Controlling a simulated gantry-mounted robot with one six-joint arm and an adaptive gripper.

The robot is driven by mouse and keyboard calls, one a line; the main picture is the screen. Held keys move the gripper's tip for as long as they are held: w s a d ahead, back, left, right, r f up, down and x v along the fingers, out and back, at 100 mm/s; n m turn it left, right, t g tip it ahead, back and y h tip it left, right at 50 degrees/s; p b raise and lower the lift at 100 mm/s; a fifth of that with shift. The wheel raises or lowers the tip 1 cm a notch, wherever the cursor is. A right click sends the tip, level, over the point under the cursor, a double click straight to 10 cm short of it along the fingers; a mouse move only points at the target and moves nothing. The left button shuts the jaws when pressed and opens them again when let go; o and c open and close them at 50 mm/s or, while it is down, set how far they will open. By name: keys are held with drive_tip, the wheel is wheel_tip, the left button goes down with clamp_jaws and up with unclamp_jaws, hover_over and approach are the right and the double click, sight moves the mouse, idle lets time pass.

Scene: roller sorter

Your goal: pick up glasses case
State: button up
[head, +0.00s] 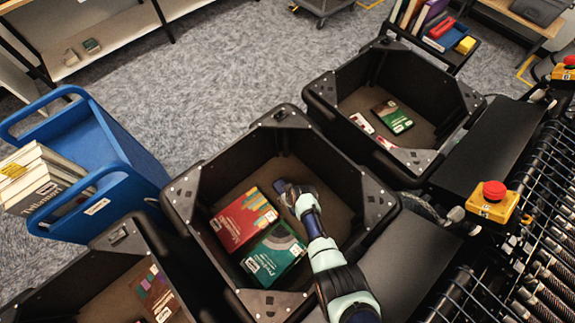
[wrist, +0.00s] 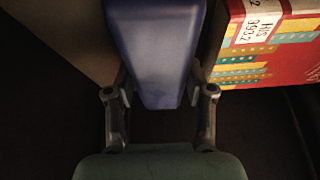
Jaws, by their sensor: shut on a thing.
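The glasses case (wrist: 155,50) is a smooth blue-purple box that narrows toward my gripper in the wrist view. My gripper (wrist: 158,92) has one finger on each side of the case's near end and is shut on it. In the head view my gripper (head: 290,193) reaches down into the middle black bin (head: 182,192). Only a small dark blue part of the case (head: 280,186) shows there, beside the gripper's end. I cannot tell whether the case touches the bin floor.
A red book (head: 240,219) lies left of my gripper in the same bin, and a green book (head: 274,252) lies below it. The red book is close beside the case in the wrist view (wrist: 270,50). Bin walls surround the arm. Another bin (head: 325,92) stands at upper right.

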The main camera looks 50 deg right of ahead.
wheel_tip(320, 180, up, 14)
drive_tip(key=p, duration=0.4)
drive_tip(key=w+a+r+n, duration=0.1)
drive_tip(key=w+a+r, duration=0.3)
drive_tip(key=a+r, duration=0.45)
drive_tip(key=w+a+r+n+y, duration=0.1)
drive_tip(key=w+a+r, duration=0.4)
drive_tip(key=a+r, duration=0.3)
drive_tip(key=w+a+r+n, duration=0.1)
drive_tip(key=w+a+r, duration=0.3)
drive_tip(key=a+r, duration=0.45)
drive_tip(key=s+a+f+p+v, duration=0.1)
drive_tip(key=s+p+v, duration=0.2)
drive_tip(key=p+v, duration=1.3)
drive_tip(key=s+f, duration=0.3)
drive_tip(key=f, duration=1.2)
drive_tip(key=shift+f+p, duration=0.3)
drive_tip(key=shift+p, duration=0.15)
